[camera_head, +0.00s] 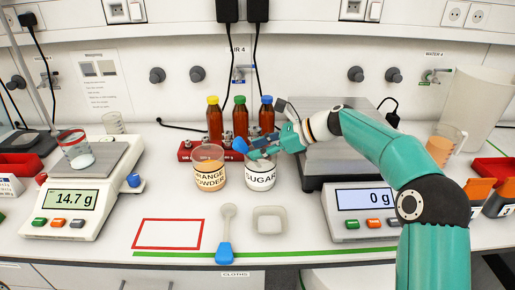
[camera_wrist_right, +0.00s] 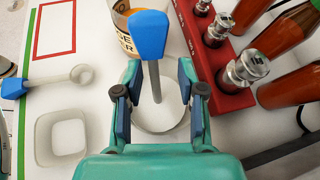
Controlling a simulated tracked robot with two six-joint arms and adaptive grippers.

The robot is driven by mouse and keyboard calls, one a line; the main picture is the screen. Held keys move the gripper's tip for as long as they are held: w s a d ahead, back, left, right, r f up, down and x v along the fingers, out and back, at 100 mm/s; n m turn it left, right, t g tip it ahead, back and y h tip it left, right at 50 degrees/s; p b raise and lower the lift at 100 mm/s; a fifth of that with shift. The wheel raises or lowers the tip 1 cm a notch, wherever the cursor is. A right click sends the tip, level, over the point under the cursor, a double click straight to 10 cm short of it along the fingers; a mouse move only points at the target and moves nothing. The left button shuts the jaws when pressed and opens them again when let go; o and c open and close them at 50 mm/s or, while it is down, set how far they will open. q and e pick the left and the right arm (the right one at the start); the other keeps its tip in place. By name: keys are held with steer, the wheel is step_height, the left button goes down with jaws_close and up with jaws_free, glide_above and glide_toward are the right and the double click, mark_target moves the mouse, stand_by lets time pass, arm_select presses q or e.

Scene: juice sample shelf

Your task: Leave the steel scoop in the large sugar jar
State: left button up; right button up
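The sugar jar (camera_head: 261,181) stands at the middle of the bench, right of the orange powder jar (camera_head: 210,180). In the right wrist view, the sugar jar (camera_wrist_right: 178,126) shows its round rim and white inside. A scoop with a blue handle (camera_wrist_right: 148,36) and grey shaft stands tilted over the sugar jar. Its lower end is inside the jar or hidden; the handle (camera_head: 240,145) sticks out to the left. My right gripper (camera_head: 271,146) is above the sugar jar. Its fingers (camera_wrist_right: 158,112) are open on both sides of the shaft, with gaps showing. My left gripper is not in view.
Another blue-handled scoop (camera_head: 226,240) lies beside a white dish (camera_head: 269,220). Scales stand left (camera_head: 76,196) and right (camera_head: 358,205). The red-outlined area (camera_head: 168,234) is empty.

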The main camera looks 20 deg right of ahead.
steer(key=v, duration=1.2)
steer(key=shift+s+d+r+p, duration=0.15)
steer(key=shift+d+r+p, duration=0.1)
steer(key=shift+r+p, duration=0.3)
steer(key=shift+s+d+r+p, duration=0.15)
steer(key=shift+d+r+p, duration=0.2)
steer(key=shift+p, duration=0.3)
step_height(320, 180, up, 10)
steer(key=s+d+p, duration=0.1)
steer(key=d+p, duration=0.1)
steer(key=p, duration=1)
steer(key=shift+s+d+f, duration=0.2)
steer(key=shift+s, duration=0.15)
steer(key=shift+f, duration=0.1)
